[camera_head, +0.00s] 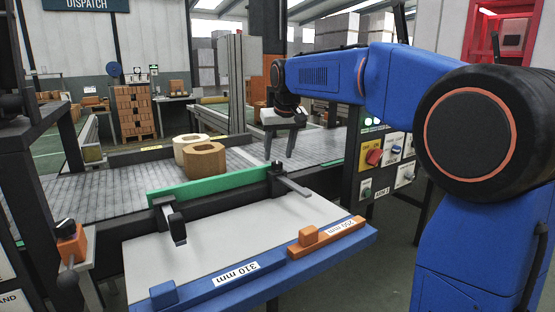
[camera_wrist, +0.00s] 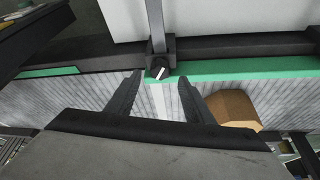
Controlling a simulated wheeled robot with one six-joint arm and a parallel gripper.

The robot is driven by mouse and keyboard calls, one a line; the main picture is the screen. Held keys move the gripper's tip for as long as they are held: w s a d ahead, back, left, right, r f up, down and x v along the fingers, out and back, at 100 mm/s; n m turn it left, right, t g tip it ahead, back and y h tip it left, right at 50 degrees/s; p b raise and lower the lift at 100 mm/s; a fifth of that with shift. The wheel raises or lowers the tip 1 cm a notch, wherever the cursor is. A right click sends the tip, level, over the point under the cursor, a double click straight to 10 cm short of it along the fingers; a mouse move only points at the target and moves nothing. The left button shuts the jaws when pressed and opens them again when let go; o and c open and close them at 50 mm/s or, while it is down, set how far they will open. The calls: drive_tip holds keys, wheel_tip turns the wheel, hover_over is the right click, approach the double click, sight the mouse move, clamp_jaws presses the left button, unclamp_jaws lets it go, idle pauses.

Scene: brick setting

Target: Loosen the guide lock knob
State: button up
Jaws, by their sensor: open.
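The guide is a green rail (camera_head: 215,186) along the near edge of the conveyor, held by two dark clamps with arms over the grey table. The lock knob (camera_wrist: 158,69) is black with a white pointer line and sits on one clamp; in the head view that clamp (camera_head: 277,177) is the right one. My gripper (camera_head: 280,157) points down just above and beside this clamp. In the wrist view my gripper (camera_wrist: 160,77) is open and empty, its fingertips on either side of the knob. I cannot tell whether they touch it. The left clamp (camera_head: 168,215) stands apart.
A blue bar labelled 310 mm (camera_head: 215,284) and an orange one labelled 250 mm (camera_head: 325,238) lie along the table's front. A control panel (camera_head: 385,160) stands right of the table.

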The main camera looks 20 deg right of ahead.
sight(277, 162)
drive_tip(key=shift+x, duration=1.6)
drive_tip(key=c, duration=1.1)
drive_tip(key=shift+o, duration=0.2)
drive_tip(key=n+y, duration=0.1)
drive_tip(key=n, duration=0.1)
drive_tip(key=n+y, duration=0.1)
drive_tip(key=n, duration=0.2)
drive_tip(key=shift+d+n+g, duration=0.25)
drive_tip(key=shift+n+g, duration=0.05)
drive_tip(key=shift+g, duration=0.1)
drive_tip(key=n+g+y, duration=0.1)
drive_tip(key=n, duration=0.5)
drive_tip(key=shift+w+n+g+y, duration=0.15)
drive_tip(key=shift+n+g+y, duration=0.15)
drive_tip(key=shift+g+y, duration=0.1)
